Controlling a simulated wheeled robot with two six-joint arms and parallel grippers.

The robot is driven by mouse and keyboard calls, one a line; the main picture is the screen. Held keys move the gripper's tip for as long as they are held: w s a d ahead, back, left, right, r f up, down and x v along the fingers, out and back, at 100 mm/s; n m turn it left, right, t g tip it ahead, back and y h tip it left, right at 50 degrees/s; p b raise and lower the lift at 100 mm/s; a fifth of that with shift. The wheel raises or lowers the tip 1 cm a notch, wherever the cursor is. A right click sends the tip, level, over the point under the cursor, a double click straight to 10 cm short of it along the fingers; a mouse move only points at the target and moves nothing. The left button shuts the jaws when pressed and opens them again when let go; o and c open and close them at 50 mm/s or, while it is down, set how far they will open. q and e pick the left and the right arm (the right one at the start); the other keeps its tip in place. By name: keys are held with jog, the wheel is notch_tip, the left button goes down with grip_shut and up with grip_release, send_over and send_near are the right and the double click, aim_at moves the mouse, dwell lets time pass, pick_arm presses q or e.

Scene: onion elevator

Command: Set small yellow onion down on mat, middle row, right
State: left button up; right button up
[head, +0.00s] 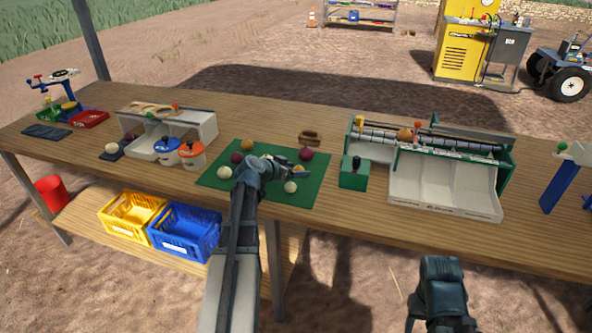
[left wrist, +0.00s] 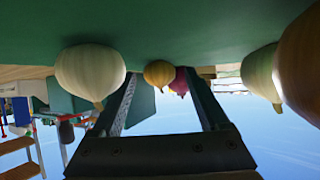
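The small yellow onion (head: 298,170) rests on the green mat (head: 313,187), in the middle of the right column. A red onion (head: 306,154) is behind it and a white onion (head: 290,187) in front. My left gripper (head: 291,168) is low over the mat, pointing right at the yellow onion.
The mat's left column holds a white onion (head: 224,172), a red onion (head: 236,158) and a brownish onion (head: 246,147). A green box with a lever (head: 354,173) stands right of the mat, beside the roller machine (head: 445,190). Two lidded pots (head: 191,155) stand left.

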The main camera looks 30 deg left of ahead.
pick_arm(q)
jog(key=shift+r, duration=0.2)
jog(key=p+v, duration=0.5)
jog(key=v, duration=0.5)
jog(key=shift+s+d+r, duration=0.1)
jog(key=shift+s, duration=0.1)
jog(key=shift+p+v, duration=0.55)
jog(key=shift+v, duration=0.2)
